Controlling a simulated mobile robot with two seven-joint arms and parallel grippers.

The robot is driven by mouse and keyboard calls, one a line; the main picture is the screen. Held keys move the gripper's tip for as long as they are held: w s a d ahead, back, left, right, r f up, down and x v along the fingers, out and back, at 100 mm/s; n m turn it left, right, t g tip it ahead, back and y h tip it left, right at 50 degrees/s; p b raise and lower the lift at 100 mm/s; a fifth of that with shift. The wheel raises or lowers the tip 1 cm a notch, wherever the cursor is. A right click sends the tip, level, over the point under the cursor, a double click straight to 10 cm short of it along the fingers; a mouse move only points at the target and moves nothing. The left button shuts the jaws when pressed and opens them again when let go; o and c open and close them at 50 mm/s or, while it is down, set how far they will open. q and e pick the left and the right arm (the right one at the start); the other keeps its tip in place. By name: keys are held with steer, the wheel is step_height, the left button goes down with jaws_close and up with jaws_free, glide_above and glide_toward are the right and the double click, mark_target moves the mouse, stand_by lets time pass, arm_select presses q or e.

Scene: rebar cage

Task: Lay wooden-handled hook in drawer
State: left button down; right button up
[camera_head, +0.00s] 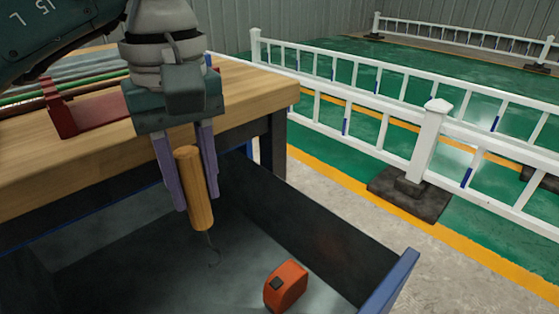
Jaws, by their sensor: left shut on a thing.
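My left gripper (187,178) points down over the open drawer and is shut on the wooden handle of the hook (195,190). The handle hangs nearly upright between the two purple fingers, and the thin dark metal hook (213,252) points down below it. The dark grey drawer (300,225) stands open under the workbench. The hook appears to be above the drawer floor; I cannot tell the exact gap. My right gripper is not in view.
An orange tape measure (285,285) lies in the drawer, right of the hook. The wooden workbench (245,88) carries a red holder (95,115) with rods. The drawer's blue front edge (390,283) is at the right. A white fence (428,140) stands beyond.

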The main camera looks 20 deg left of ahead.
mark_target(206, 236)
arm_select(q)
step_height(206, 236, down, 5)
steer(key=shift+r+b, duration=0.1)
steer(key=shift+b, duration=0.3)
step_height(206, 236, down, 4)
steer(key=shift+f+b, duration=0.1)
steer(key=shift+b, duration=0.5)
steer(key=c, duration=1)
jaws_free()
steer(key=shift+f, duration=0.1)
steer(key=shift+c, duration=0.2)
steer(key=o, duration=0.5)
steer(key=shift+c, duration=0.2)
